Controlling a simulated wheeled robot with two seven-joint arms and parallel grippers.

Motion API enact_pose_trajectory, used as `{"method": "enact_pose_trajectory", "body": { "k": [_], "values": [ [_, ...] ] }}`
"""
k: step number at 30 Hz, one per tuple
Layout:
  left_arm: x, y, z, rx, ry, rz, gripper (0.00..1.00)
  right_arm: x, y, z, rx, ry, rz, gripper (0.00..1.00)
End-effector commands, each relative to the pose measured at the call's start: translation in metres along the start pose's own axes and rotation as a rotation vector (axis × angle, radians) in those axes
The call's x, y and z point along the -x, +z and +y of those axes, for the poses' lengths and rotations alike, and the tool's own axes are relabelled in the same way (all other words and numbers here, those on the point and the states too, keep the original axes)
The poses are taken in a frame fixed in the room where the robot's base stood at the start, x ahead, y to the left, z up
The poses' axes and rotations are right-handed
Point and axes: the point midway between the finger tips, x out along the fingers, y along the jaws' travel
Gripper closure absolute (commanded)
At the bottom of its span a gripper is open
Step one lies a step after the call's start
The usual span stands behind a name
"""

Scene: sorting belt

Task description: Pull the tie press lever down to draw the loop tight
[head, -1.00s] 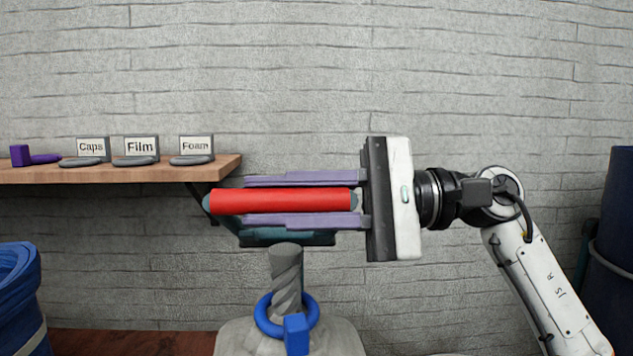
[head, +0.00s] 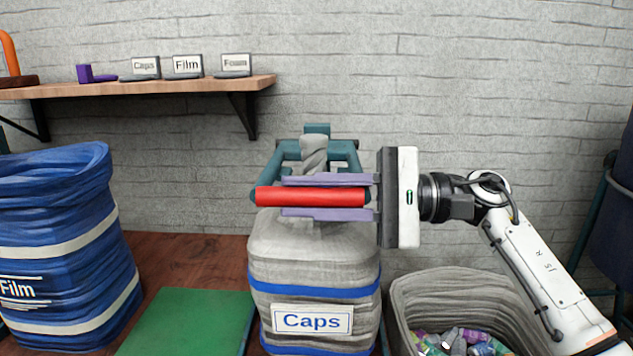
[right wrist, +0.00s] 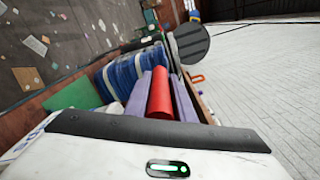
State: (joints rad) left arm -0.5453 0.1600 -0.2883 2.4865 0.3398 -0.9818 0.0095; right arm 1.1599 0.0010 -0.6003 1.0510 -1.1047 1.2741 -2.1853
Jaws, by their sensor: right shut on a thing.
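The tie press lever's red handle (head: 268,196) lies level across the front of the grey Caps sack's neck, with teal arms (head: 355,160) running back from it. My right gripper (head: 284,197) comes in from the right and is shut on the handle, one lavender finger above and one below. In the right wrist view the red handle (right wrist: 160,95) lies between the fingers. The Caps sack (head: 313,250) stands upright under the press, and its twisted neck (head: 313,150) shows behind the handle. The loop is hidden behind the handle and fingers. My left gripper is not in view.
A blue Film sack (head: 60,240) stands at left beside a green mat (head: 190,320). An open grey sack (head: 450,285) with colourful scraps sits at lower right. A wooden shelf (head: 150,90) with small signs and a purple piece is on the back wall.

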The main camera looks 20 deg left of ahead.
Motion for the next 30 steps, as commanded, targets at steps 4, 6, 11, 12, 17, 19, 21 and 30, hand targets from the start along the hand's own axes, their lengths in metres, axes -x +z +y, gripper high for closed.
{"method": "enact_pose_trajectory", "body": {
  "k": [4,6,11,12,17,19,21,30],
  "values": [
    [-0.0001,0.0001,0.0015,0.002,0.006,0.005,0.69,-0.0009,-0.008,0.0099,-0.018,-0.002,0.011,1.0],
    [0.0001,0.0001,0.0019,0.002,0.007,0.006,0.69,-0.0002,-0.0086,0.0108,-0.019,-0.003,0.013,1.0],
    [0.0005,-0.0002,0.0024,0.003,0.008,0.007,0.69,0.0002,-0.0097,0.012,-0.02,-0.002,0.016,1.0],
    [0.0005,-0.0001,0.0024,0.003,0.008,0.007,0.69,0.0003,-0.0099,0.0122,-0.02,-0.002,0.017,1.0],
    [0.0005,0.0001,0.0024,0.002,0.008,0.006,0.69,0.0004,-0.0104,0.0126,-0.019,-0.001,0.018,0.71],
    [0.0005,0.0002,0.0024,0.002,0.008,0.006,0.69,0.0005,-0.01,0.0124,-0.018,-0.001,0.017,0.6],
    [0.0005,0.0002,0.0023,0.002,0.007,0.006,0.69,0.0008,-0.0094,0.0116,-0.017,-0.001,0.016,0.6],
    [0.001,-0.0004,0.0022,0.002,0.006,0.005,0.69,0.0038,-0.0073,0.0092,-0.012,-0.001,0.014,0.6]
  ]
}}
